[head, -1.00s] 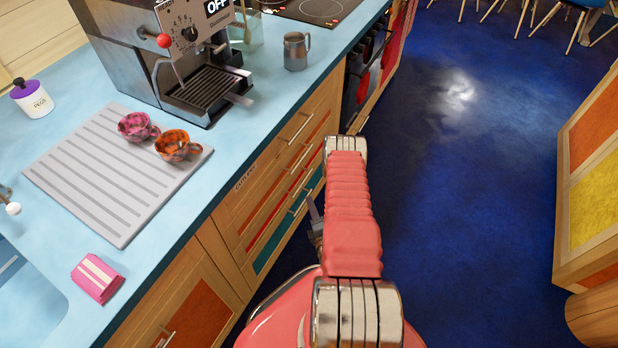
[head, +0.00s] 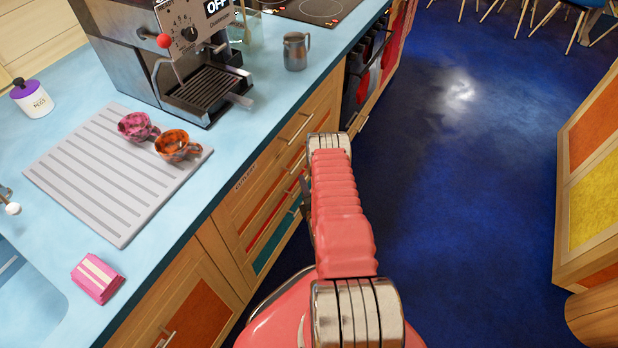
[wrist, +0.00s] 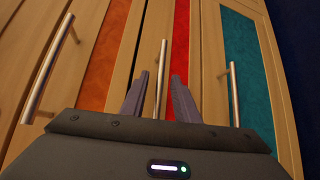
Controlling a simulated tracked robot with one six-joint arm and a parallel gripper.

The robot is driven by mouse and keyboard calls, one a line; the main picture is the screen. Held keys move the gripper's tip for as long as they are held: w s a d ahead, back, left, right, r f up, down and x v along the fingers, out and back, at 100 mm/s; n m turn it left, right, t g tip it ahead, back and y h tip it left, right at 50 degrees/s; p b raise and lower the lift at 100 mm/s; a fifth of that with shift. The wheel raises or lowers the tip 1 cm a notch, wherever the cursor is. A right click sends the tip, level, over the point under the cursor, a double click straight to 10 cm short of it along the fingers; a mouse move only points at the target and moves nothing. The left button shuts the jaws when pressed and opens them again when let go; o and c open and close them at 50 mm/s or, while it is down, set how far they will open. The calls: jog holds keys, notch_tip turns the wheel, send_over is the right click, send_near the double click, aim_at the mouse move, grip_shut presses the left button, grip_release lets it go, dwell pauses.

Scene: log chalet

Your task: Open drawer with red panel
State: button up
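The drawer with the red panel (wrist: 181,40) is shut, between an orange-panelled and a teal-panelled drawer; its red panel (head: 262,222) also shows in the head view, below the counter. Its silver bar handle (wrist: 161,85) lies beside the red panel in the wrist view. My gripper (wrist: 160,75) is open, with one dark finger on each side of this handle. I cannot tell whether either finger touches the bar. In the head view my arm hides most of the gripper.
The orange-panelled drawer (wrist: 105,50) and its handle (wrist: 48,70) lie on the left, the teal-panelled drawer (wrist: 252,60) and its handle (wrist: 234,95) on the right. The blue counter (head: 245,135) overhangs the drawers. Blue floor (head: 470,220) is clear to the right.

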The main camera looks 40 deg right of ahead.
jog(key=shift+x, duration=1.1)
jog(key=shift+c, duration=0.5)
jog(key=shift+s, duration=0.1)
grip_shut()
